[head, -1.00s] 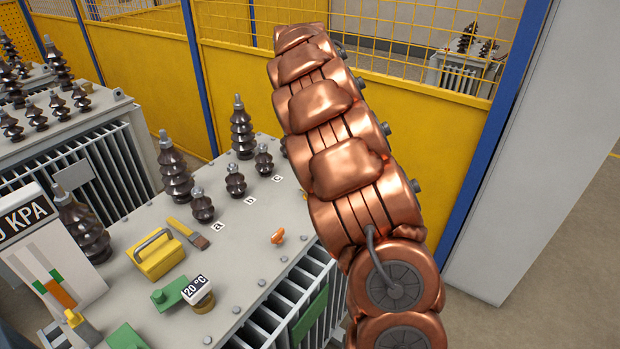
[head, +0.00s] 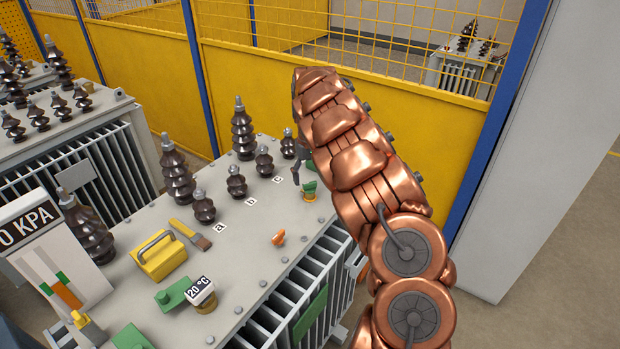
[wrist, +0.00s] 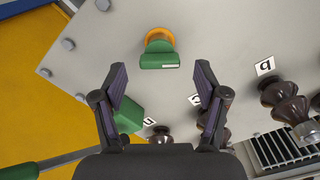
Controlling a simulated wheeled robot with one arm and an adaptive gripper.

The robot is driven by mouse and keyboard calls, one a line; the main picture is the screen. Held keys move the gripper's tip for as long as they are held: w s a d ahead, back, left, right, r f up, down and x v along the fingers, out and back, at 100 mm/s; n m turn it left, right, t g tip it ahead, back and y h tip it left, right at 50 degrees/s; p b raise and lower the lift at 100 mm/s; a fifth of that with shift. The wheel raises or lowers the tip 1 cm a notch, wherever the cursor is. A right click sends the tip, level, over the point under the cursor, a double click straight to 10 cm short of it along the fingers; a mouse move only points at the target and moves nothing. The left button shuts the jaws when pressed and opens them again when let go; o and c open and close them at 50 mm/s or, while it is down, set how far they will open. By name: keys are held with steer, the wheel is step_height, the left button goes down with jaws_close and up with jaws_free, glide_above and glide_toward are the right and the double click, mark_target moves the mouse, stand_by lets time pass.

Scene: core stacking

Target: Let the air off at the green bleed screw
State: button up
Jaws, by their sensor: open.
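The green bleed screw (head: 309,188) sits on a brass-coloured base near the far right edge of the grey transformer lid, right of the label c. It also shows in the wrist view (wrist: 160,60), upright in the picture, ahead of the fingertips and about midway between them. My gripper (wrist: 160,77) is open with nothing between its fingers. In the head view only a dark part of my gripper (head: 297,172) shows beside the screw; my copper-coloured arm hides the rest. The fingers look apart from the screw.
Dark ribbed bushings (head: 236,184) stand behind the labels on the lid. In the wrist view a green block (wrist: 130,113) is partly behind the left finger.

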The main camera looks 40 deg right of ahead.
mark_target(310, 186)
steer(key=shift+f, duration=1.1)
steer(key=shift+c, duration=0.4)
steer(key=c, duration=1.1)
steer(key=shift+f, duration=0.1)
